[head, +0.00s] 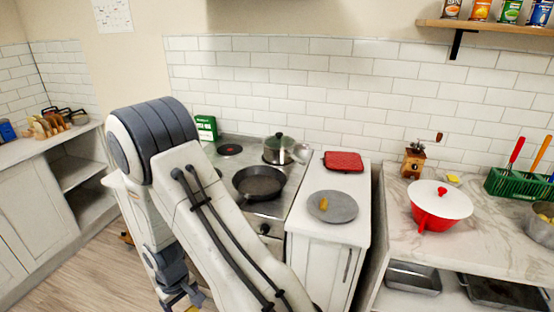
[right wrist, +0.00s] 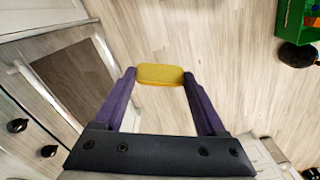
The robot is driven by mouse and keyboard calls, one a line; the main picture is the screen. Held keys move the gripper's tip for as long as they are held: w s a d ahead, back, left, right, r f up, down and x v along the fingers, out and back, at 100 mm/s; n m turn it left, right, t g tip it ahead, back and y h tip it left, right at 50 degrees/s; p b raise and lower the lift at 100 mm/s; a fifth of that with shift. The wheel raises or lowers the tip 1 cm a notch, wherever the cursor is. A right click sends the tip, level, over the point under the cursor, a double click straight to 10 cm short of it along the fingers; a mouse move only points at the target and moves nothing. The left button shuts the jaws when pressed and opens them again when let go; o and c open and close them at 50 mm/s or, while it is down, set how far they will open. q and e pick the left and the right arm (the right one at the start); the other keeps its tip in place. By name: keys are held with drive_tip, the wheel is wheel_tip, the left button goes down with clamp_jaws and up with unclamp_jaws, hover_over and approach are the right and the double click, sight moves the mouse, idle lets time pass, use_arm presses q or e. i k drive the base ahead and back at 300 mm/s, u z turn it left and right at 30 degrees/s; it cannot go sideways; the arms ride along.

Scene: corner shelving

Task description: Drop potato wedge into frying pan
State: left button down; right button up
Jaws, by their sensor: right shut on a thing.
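My right gripper (right wrist: 160,82) is shut on a yellow, rounded piece (right wrist: 160,75), which looks like a potato wedge, held between the fingertips. In the right wrist view it is over the wooden floor, beside the oven front. In the head view my arm crosses the middle and its gripper (head: 182,297) hangs low at the bottom edge, left of and below the stove top. The black frying pan (head: 259,184) sits on the stove and looks empty, partly beside my arm. A smaller orange-yellow piece (head: 323,203) lies on a grey plate (head: 341,207). My left gripper is out of view.
A lidded pot (head: 279,148) stands behind the pan. A red folded cloth or mat (head: 343,161) lies behind the plate. Open floor (head: 85,270) lies left.

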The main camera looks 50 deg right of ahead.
sight(263, 187)
drive_tip(key=z, duration=1.1)
